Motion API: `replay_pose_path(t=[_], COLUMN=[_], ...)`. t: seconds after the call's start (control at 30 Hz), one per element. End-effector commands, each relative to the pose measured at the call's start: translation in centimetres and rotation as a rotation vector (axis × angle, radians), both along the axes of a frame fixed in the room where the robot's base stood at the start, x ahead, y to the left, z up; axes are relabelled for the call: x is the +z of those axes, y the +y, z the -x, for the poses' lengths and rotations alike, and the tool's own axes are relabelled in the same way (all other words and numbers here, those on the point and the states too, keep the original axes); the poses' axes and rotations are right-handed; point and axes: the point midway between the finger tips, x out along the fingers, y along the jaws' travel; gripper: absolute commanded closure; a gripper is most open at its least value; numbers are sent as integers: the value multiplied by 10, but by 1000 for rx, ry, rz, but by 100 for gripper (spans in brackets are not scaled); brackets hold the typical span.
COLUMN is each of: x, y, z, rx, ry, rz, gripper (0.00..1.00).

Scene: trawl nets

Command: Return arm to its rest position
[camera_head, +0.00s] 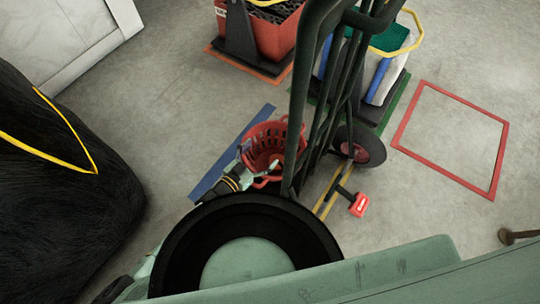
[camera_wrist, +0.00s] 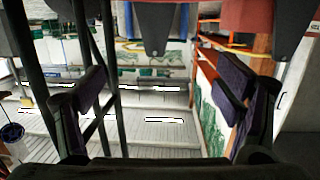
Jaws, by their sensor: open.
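In the wrist view my gripper (camera_wrist: 160,82) is open. Its two dark fingers with purple pads stand wide apart, and nothing is between them. Beyond them I see grey steps or decking, dark upright bars at the left and an orange frame at the right. In the head view, part of my arm shows beside the red basket (camera_head: 262,146), low and left of the dark hand truck (camera_head: 322,100). The fingers are too small and covered to make out there, so I cannot tell whether they touch the basket.
The hand truck's bars stand close right of the basket. A red-headed tool (camera_head: 358,205) lies near its wheel (camera_head: 366,146). A black net heap (camera_head: 60,190) fills the left. An orange-red crate (camera_head: 278,38) stands behind. The red floor outline (camera_head: 402,128) encloses bare floor.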

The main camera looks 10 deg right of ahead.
Motion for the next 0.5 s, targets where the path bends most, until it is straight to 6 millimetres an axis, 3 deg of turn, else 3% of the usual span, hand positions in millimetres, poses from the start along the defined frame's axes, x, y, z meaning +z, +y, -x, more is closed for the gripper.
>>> replay_pose_path(t=[0.2,0.5], x=[4,5], y=[20,22], z=[17,20], rx=[0,-2], ry=[0,0], rz=[-1,1], gripper=[15,15])
